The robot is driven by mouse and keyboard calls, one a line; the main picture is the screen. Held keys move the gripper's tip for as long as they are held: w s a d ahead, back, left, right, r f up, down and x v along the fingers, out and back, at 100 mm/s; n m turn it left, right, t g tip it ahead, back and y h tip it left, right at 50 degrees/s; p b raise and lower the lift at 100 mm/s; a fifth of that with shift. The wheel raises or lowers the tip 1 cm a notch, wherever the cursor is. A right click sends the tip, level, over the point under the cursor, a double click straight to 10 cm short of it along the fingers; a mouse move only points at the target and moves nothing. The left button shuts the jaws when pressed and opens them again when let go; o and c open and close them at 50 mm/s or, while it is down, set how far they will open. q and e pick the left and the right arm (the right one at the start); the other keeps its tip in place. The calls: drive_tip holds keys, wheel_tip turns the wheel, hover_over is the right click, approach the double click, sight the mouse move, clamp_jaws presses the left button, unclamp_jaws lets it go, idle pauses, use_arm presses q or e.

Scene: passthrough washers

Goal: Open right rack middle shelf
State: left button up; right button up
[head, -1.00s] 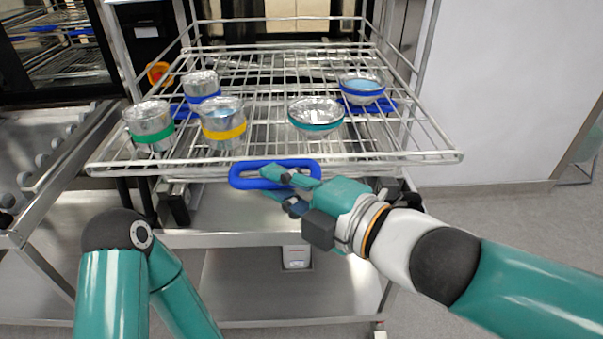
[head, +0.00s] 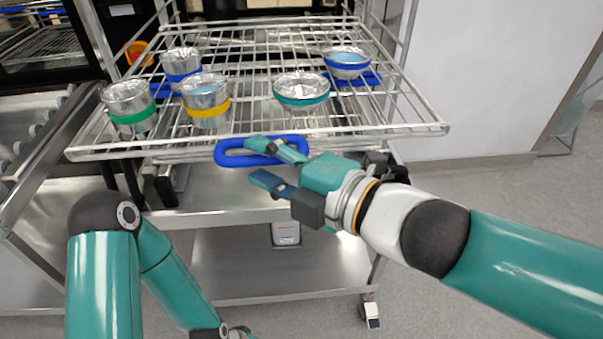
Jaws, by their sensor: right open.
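The wire shelf (head: 400,130) of the rack is pulled out toward me, with its front edge well forward of the rack's posts. A blue loop handle (head: 230,158) hangs at the middle of that front edge. My right gripper (head: 260,163) is open at the handle. Its upper finger lies over the handle's right part, and its lower finger is below the handle, apart from it. Whether the upper finger touches the handle, I cannot tell. My left arm is at the lower left, and its gripper is not clearly visible.
On the shelf stand metal containers with green (head: 128,108), blue (head: 182,65) and yellow (head: 205,98) bands, and foil-topped bowls with teal (head: 301,90) and blue (head: 347,63) bands. A lower steel shelf (head: 280,265) is below. Clear floor lies right.

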drive_tip(key=v, duration=1.1)
drive_tip(key=shift+d, duration=0.2)
drive_tip(key=w+d+f+m+g+h+p, duration=0.1)
drive_tip(key=w+f+m+h+p, duration=0.2)
drive_tip(key=f, duration=0.5)
drive_tip(key=w+d+f+m+g+p, duration=0.1)
drive_tip(key=w+d+f+m+p, duration=0.15)
drive_tip(key=f+m, duration=0.4)
drive_tip(key=w+d+f+m+g+h+p, duration=0.1)
drive_tip(key=w+f+m+h+p, duration=0.15)
drive_tip(key=f, duration=0.75)
drive_tip(key=s+d+f+m+g+h+p, duration=0.1)
drive_tip(key=s+d+f+m+g+h, duration=0.1)
drive_tip(key=s+f+m, duration=0.4)
drive_tip(key=s+d+f+m+g+h+p, duration=0.2)
drive_tip(key=s+f+m, duration=0.5)
drive_tip(key=f+m, duration=0.5)
drive_tip(key=shift+d+f+g, duration=0.7)
drive_tip(key=shift+d+f, duration=0.1)
drive_tip(key=shift+d, duration=0.3)
